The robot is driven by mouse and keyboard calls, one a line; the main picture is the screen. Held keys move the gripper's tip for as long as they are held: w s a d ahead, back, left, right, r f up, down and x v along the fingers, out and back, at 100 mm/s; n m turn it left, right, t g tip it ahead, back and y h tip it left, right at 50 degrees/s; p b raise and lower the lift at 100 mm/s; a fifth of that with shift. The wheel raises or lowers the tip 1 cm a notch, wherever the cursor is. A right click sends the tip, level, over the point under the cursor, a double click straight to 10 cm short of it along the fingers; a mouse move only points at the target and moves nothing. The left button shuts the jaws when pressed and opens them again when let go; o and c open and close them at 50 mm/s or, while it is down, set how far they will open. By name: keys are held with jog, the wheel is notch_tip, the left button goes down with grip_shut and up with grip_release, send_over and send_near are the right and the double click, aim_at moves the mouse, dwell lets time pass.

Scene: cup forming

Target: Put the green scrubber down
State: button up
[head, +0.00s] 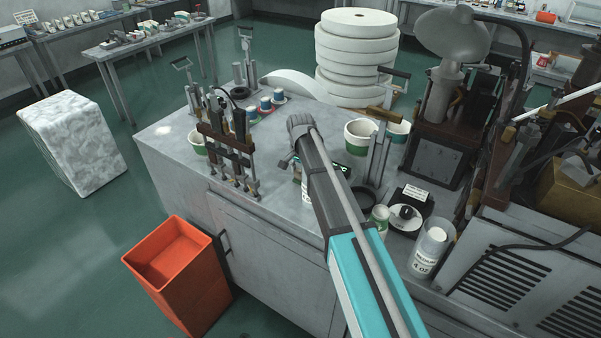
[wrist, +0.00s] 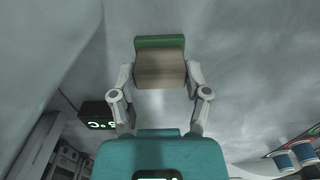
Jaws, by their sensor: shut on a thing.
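The green scrubber (wrist: 160,43) shows in the wrist view as a block with a green layer and a tan layer (wrist: 160,70). My gripper (wrist: 161,78) is shut on it, with one finger at each side. Grey worktop lies behind the block in that view. I cannot tell whether the block touches it.
A small black display (wrist: 97,115) with green digits is left of my gripper in the wrist view. Blue-banded cups (wrist: 286,160) are at lower right. In the head view a tool rack (head: 228,150) stands left of my arm, green-banded cups (head: 360,133) right, and an orange bin (head: 180,270) on the floor.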

jog(key=o, duration=1)
jog(key=shift+f, duration=0.25)
notch_tip(320, 180, up, 6)
jog(key=p, duration=0.5)
jog(key=shift+s+d+f, duration=0.15)
notch_tip(320, 180, up, 8)
jog(key=p, duration=0.8)
jog(key=shift+p, duration=0.3)
